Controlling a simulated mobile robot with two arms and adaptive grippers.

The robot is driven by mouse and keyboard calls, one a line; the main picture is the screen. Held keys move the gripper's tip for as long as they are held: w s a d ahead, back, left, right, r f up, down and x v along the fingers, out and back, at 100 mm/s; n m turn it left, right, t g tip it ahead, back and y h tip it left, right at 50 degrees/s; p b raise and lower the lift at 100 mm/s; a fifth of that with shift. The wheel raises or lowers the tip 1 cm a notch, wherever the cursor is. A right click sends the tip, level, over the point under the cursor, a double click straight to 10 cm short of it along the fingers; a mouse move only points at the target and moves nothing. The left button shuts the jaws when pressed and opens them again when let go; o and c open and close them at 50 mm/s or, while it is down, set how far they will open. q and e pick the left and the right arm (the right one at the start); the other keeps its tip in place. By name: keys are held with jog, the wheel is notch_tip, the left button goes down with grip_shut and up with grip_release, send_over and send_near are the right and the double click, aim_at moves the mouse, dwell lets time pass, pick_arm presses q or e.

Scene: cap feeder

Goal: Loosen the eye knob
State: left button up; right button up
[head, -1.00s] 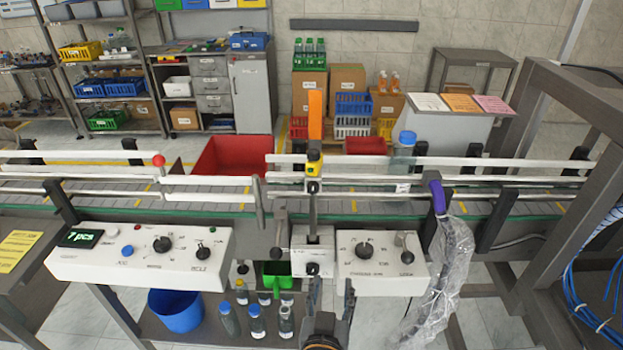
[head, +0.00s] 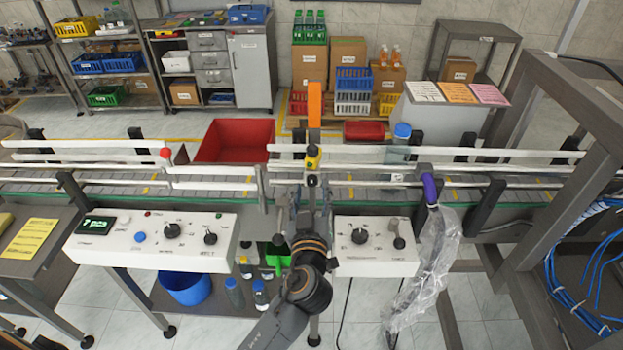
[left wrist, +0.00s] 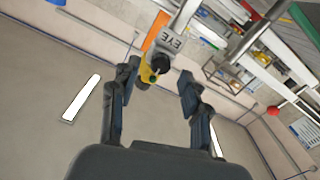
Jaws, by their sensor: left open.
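The eye knob (left wrist: 161,64) is a small black round knob beside a grey block marked EYE in the left wrist view. In the head view the knob (head: 312,181) shows on the upright post, just below a yellow sensor (head: 313,158). My left gripper (head: 310,200) is open in front of the post, its fingers pointing up toward the knob. In the left wrist view the knob appears between the open fingertips (left wrist: 160,82), with no clear contact. Its remaining distance from the fingers is hard to judge. My right gripper is not in view.
White control panels stand left (head: 150,240) and right (head: 375,246) of my arm. Conveyor rails (head: 430,152) run across behind the post. A bottle with a blue cap (head: 398,146) stands on the conveyor at right. Plastic-wrapped tubing (head: 425,265) hangs beside the right panel.

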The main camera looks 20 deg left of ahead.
pick_arm(q)
jog(key=shift+w+a, duration=0.2)
jog(key=shift+w, duration=0.55)
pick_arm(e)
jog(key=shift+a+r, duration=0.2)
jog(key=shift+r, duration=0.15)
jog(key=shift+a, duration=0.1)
pick_arm(q)
grip_shut()
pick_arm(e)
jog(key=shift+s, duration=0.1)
